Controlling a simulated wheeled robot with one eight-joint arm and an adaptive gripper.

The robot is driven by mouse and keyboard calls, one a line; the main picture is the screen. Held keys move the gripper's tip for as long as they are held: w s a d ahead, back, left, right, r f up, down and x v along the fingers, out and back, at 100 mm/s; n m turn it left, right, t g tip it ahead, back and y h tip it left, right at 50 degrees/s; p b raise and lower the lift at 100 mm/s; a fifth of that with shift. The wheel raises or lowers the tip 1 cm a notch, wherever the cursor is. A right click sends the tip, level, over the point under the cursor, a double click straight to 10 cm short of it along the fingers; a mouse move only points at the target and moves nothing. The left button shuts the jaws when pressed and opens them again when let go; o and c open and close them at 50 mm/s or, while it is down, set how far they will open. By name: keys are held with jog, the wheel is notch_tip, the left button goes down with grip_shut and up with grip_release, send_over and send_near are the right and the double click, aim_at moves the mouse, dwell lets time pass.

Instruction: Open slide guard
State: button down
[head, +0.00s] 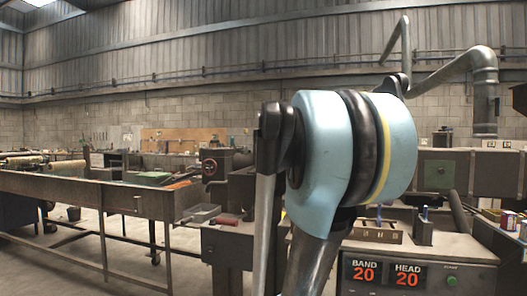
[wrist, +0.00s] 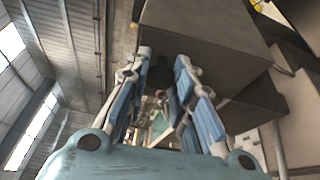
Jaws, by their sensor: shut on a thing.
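In the wrist view, the two blue-padded fingers of my gripper (wrist: 163,56) are shut on a dark part (wrist: 160,74) between them. Its shape is hard to make out, and I cannot tell for certain that it is the slide guard's handle. A large grey-brown box-like housing (wrist: 200,38) lies just beyond the fingertips and to the right; it may be the guard. In the head view, my blue arm joint covers the middle right, and my gripper is hidden. A grey metal housing (head: 443,172) shows to the right of the joint.
A long metal bench (head: 90,187) runs along the left. A bent grey pipe (head: 484,85) rises at upper right. Open floor (head: 75,245) shows at lower left.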

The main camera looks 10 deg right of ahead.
jog(key=c, duration=1.3)
grip_release()
jog(key=shift+c, duration=0.2)
jog(key=shift+s+a, duration=0.1)
jog(key=s+a, duration=0.1)
jog(key=s, duration=1)
jog(key=shift+s+a, duration=0.25)
jog(key=shift+a, duration=0.1)
jog(key=shift+r, duration=0.1)
jog(key=shift+c, duration=0.6)
